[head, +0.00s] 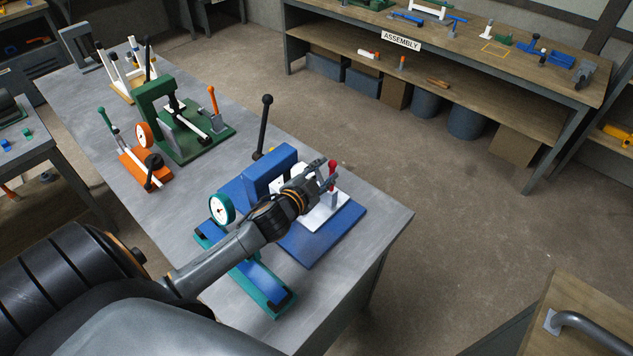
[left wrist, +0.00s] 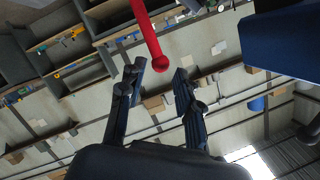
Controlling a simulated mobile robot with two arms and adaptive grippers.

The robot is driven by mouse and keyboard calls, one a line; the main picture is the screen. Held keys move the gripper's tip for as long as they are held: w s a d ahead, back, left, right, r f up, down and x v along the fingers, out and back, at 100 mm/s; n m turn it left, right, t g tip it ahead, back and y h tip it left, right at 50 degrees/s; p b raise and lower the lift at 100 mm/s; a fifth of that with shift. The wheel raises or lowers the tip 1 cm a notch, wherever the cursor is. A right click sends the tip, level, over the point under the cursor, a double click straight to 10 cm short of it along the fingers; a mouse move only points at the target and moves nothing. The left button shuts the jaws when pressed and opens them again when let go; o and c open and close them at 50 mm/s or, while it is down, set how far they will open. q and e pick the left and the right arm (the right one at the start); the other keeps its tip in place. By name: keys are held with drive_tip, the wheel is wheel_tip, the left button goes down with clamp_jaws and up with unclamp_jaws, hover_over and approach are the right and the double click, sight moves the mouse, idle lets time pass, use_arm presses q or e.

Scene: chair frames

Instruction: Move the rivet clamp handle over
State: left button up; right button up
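A blue press-like fixture (head: 270,168) stands on the grey bench. A short red-knobbed handle (head: 332,172), which I take for the rivet clamp handle, rises from the white plate (head: 328,214) on its right side. My left gripper (head: 319,170) is at this handle. In the left wrist view the red handle (left wrist: 147,28) comes in from the top, and its round end lies between the tips of my open left gripper (left wrist: 160,72). A gap shows on both sides; depth is hard to judge. My right gripper is not in view.
A tall black-knobbed lever (head: 265,125) stands behind the blue fixture. A teal fixture with a dial (head: 221,209) lies beside my left arm. Green (head: 185,130) and orange (head: 146,168) fixtures stand further left. The floor right of the grey bench (head: 385,222) is clear.

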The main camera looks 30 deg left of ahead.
sight(331, 167)
use_arm(q)
drive_tip(key=b+x, duration=0.1)
drive_tip(key=x, duration=0.2)
drive_tip(key=shift+a+f, duration=0.1)
drive_tip(key=shift+f, duration=0.05)
drive_tip(key=shift+c, duration=2.6)
drive_tip(key=shift+s+d, duration=0.1)
drive_tip(key=shift+d, duration=0.85)
drive_tip(key=shift+c, duration=0.4)
drive_tip(key=shift+s+d+f, duration=0.2)
drive_tip(key=shift+d+f, duration=0.05)
drive_tip(key=shift+d, duration=0.55)
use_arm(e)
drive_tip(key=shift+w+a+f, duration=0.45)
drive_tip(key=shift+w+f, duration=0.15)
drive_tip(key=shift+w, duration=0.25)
use_arm(q)
drive_tip(key=shift+f, duration=0.1)
